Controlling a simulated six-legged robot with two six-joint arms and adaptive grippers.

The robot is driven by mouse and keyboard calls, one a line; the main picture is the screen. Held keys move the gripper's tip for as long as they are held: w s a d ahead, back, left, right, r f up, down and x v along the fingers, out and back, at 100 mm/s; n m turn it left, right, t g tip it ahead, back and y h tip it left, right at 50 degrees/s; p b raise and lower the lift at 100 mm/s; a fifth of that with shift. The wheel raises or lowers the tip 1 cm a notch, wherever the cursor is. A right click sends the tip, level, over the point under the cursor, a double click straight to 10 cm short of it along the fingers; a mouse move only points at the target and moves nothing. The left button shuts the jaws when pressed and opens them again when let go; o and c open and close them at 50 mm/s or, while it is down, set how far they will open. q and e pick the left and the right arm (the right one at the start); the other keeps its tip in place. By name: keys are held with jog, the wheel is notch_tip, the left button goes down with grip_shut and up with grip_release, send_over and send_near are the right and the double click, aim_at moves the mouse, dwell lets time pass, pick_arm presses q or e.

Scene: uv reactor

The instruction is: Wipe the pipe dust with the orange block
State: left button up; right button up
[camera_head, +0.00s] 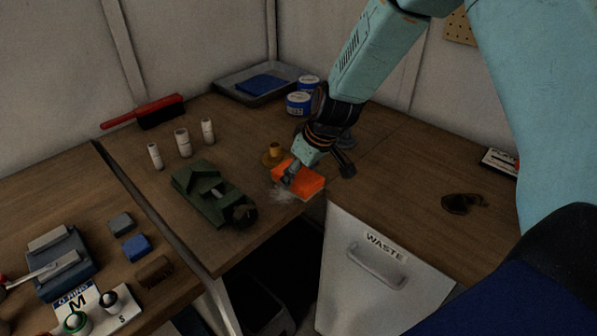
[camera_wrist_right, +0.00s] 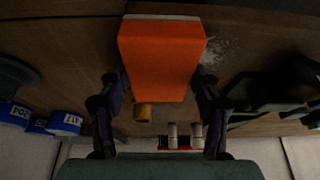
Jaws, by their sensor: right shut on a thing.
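The orange block (camera_head: 304,179) is in my right gripper (camera_head: 314,172), low over the wooden bench near its front edge. In the right wrist view the orange block (camera_wrist_right: 161,58) sits between the two fingers of the gripper (camera_wrist_right: 160,85), which are shut on it. A pale layer lies on one face of the block. Whitish-grey dust (camera_head: 284,194) lies on the bench just left of and below the block, and it also shows beside the block in the right wrist view (camera_wrist_right: 216,50). I cannot tell whether the block touches the wood. My left gripper is not in view.
A green vise (camera_head: 205,190) stands left of the dust. A small brass piece (camera_head: 273,154) stands just behind the block. White cylinders (camera_head: 183,143), blue-labelled cans (camera_head: 298,103) and a red-handled brush (camera_head: 150,110) are farther back. A waste bin (camera_head: 375,275) is below the front edge.

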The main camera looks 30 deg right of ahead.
jog(key=shift+r+p, duration=2.6)
jog(key=shift+r, duration=0.4)
jog(key=shift+r+p, duration=1.35)
jog(key=shift+r, duration=0.25)
jog(key=shift+s, duration=0.1)
jog(key=shift+f, duration=0.15)
jog(key=shift+f, duration=0.1)
jog(key=shift+f+b, duration=0.5)
jog(key=shift+b, duration=0.25)
notch_tip(320, 180, down, 6)
jog(key=b, duration=0.5)
jog(key=shift+r+b, duration=0.1)
jog(key=shift+b, duration=0.3)
jog(key=shift+f+b, duration=1)
